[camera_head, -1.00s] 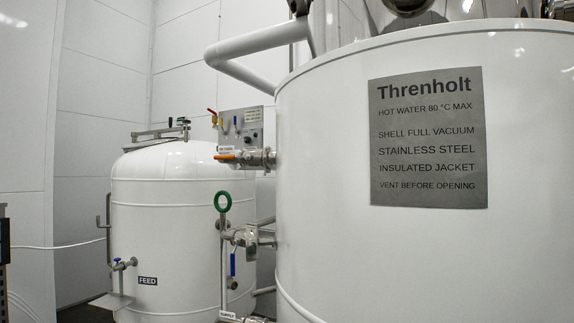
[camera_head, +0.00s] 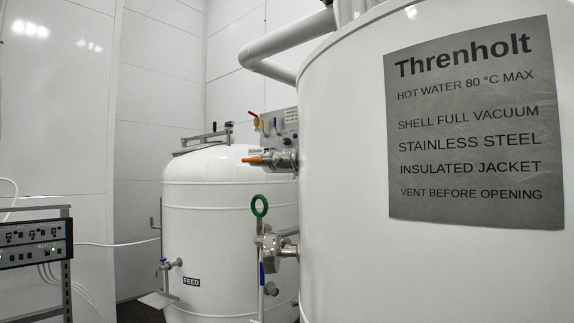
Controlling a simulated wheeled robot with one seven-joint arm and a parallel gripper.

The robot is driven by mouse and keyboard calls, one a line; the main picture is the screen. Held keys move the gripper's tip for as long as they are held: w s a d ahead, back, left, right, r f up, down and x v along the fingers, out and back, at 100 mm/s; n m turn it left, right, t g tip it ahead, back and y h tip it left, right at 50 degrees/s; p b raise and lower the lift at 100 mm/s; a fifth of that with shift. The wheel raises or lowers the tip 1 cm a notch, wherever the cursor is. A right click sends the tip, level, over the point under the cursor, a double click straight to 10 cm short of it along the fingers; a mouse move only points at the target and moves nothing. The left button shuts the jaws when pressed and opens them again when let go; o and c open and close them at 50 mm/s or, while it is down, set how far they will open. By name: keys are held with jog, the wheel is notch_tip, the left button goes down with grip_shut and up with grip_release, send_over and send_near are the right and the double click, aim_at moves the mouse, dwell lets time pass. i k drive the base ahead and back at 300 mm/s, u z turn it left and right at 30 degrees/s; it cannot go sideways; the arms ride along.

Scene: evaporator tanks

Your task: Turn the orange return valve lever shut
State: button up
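The orange lever (camera_head: 258,160) sits on a metal valve (camera_head: 285,161) at the left side of the large white tank (camera_head: 345,130). The lever points left, roughly in line with the short pipe stub. It is small in this view, so its exact angle is hard to tell. My gripper is not in view.
Below are a green ring handle (camera_head: 259,206) and a blue lever (camera_head: 262,274). A small panel (camera_head: 280,128) carries coloured valves. A white FEED tank (camera_head: 205,230) stands behind. A rack with control boxes (camera_head: 35,243) stands at the left edge. A grey sign (camera_head: 475,205) is on the large tank.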

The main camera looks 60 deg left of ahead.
aim_at(275, 159)
jog(key=u, duration=0.05)
jog(key=k, duration=1.5)
jog(key=u, duration=2.05)
jog(key=i, duration=1)
jog(key=u, duration=0.05)
